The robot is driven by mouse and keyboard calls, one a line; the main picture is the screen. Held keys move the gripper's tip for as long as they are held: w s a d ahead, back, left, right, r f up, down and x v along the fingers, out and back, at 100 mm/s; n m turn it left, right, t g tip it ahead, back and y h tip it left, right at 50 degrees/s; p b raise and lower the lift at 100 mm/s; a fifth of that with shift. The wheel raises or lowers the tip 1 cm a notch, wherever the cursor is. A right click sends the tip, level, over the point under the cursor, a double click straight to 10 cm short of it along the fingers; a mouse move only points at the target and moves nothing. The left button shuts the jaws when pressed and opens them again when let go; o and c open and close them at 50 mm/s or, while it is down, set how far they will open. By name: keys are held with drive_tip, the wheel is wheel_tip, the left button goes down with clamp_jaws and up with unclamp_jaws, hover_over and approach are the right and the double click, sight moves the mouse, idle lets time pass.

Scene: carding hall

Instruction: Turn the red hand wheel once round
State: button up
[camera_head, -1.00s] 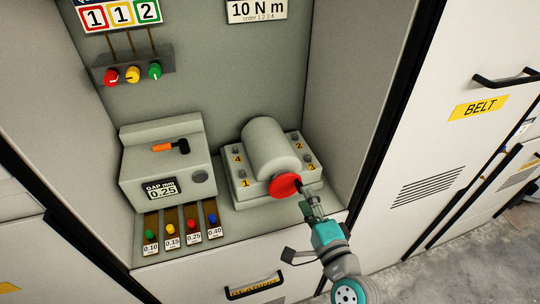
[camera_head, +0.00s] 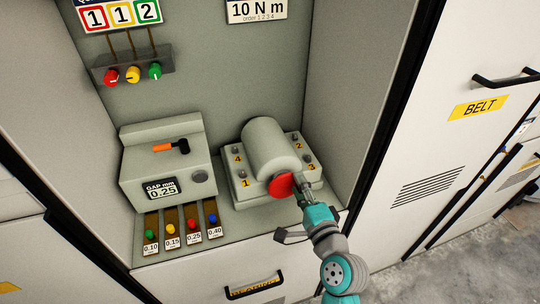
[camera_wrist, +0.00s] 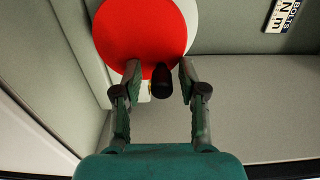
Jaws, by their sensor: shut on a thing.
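The red hand wheel (camera_head: 279,188) is a flat disc on the front end of a grey cylinder housing. In the wrist view the red face (camera_wrist: 135,38) fills the top middle, with a dark handle knob (camera_wrist: 162,84) standing out at its lower right. My gripper (camera_head: 299,184) is at the wheel's right edge in the head view. The exact finger contact is hard to see.
The grey housing (camera_head: 268,148) sits on a base with numbered bolts. The cabinet's right wall (camera_head: 345,110) rises beside my arm.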

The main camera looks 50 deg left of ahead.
drive_tip(key=shift+a+r, duration=0.1)
drive_tip(key=shift+r, duration=0.05)
drive_tip(key=shift+c, duration=0.5)
drive_tip(key=shift+w+f+m, duration=0.2)
drive_tip(key=shift+f+m, duration=0.05)
drive_tip(key=shift+m, duration=0.95)
drive_tip(key=shift+w+f+m, duration=0.1)
drive_tip(key=shift+f+m, duration=0.2)
drive_tip(key=shift+m, duration=0.9)
drive_tip(key=shift+f+m, duration=0.3)
drive_tip(key=shift+m, duration=0.8)
